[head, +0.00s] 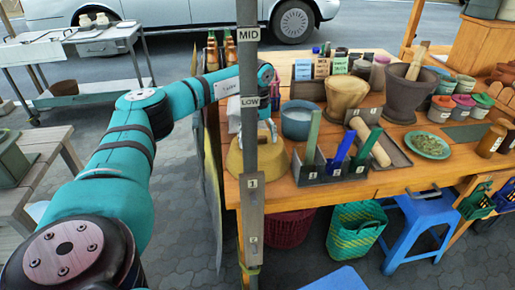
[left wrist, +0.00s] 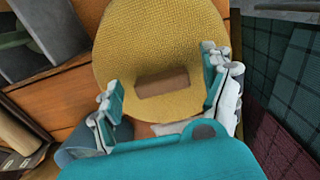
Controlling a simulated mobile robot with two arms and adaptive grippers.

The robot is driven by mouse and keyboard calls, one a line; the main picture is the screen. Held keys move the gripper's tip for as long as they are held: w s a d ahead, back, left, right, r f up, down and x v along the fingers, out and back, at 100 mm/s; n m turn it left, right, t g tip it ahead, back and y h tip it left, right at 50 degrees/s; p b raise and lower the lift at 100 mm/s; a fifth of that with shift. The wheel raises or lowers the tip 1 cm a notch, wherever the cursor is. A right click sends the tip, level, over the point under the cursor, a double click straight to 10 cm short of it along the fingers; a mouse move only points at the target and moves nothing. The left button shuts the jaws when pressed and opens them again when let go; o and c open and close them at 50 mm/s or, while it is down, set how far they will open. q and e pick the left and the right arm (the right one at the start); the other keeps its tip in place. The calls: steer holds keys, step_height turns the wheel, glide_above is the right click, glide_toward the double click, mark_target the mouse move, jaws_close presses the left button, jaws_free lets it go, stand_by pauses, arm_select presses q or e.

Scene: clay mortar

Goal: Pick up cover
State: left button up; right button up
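The cover looks like a yellow woven piece (head: 274,164) on the left end of the wooden table, partly hidden behind a grey post. In the left wrist view the cover (left wrist: 160,30) fills the upper middle, with a brownish rectangular opening or patch in it. My left gripper (left wrist: 160,72) is open, one finger on each side of that patch, over the cover. I cannot tell whether the fingers touch it. In the head view the left gripper (head: 268,132) shows only in part, just above the cover behind the post. My right gripper is not in view.
The grey post (head: 250,100) labelled MID and LOW stands in front of the cover. A blue-grey pot (head: 297,122) stands close to its right. A tool rack (head: 312,178), a clay mortar (head: 405,95) and a green plate (head: 428,145) are farther right.

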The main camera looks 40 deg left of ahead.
arm_select(q)
steer(key=c, duration=1.6)
steer(key=shift+r, duration=0.15)
